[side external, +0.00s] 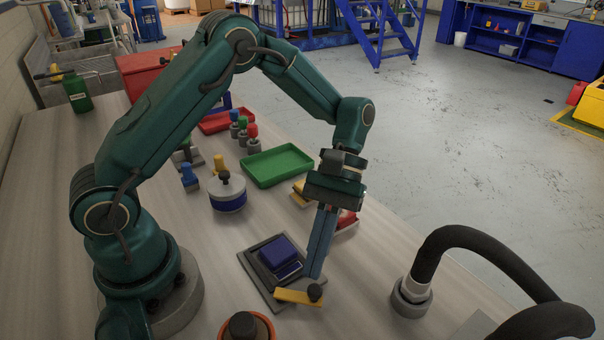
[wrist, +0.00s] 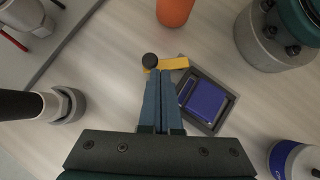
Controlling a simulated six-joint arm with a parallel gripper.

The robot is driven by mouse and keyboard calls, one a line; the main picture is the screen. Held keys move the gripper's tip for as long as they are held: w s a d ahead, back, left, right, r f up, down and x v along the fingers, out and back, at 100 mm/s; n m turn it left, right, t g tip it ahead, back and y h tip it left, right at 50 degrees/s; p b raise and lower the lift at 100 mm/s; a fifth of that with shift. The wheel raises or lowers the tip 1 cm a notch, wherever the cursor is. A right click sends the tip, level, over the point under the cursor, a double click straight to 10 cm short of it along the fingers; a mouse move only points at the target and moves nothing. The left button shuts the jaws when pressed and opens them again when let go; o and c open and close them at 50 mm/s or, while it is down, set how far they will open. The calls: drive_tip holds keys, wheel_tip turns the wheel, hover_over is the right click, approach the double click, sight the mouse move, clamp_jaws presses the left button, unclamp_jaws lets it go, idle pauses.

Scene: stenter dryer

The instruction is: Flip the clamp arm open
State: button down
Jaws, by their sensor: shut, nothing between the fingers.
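The clamp arm is a yellow bar (side external: 296,297) with a black knob (side external: 315,292) at its right end. It lies at the near edge of a dark grey base plate (side external: 254,272) that holds a blue block (side external: 279,251). In the wrist view the yellow bar (wrist: 176,63) and black knob (wrist: 150,60) show just beyond my fingertips. My gripper (side external: 314,275) points down, shut and empty, with its blue fingers beside the knob. In the wrist view my gripper (wrist: 157,77) has its fingers together. I cannot tell whether the tips touch the knob or bar.
A black hose with a grey fitting (side external: 411,298) stands to the right. An orange cylinder (wrist: 174,11) is close to the clamp. A white and blue canister (side external: 228,194), a green tray (side external: 277,165) and a red tray (side external: 220,121) stand farther back.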

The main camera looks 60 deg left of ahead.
idle(0.3)
drive_tip(key=shift+v, duration=2.6)
drive_tip(key=s+a+r+m+t+y, duration=0.15)
drive_tip(key=s+r+t, duration=0.3)
drive_tip(key=r, duration=0.55)
drive_tip(key=s+a+f+m+t+y, duration=0.2)
drive_tip(key=s+a+m+t, duration=0.2)
drive_tip(key=t, duration=0.4)
drive_tip(key=shift+a+f+m+y, duration=0.25)
drive_tip(key=shift+f+m+y, duration=0.05)
drive_tip(key=shift+m+y, duration=0.05)
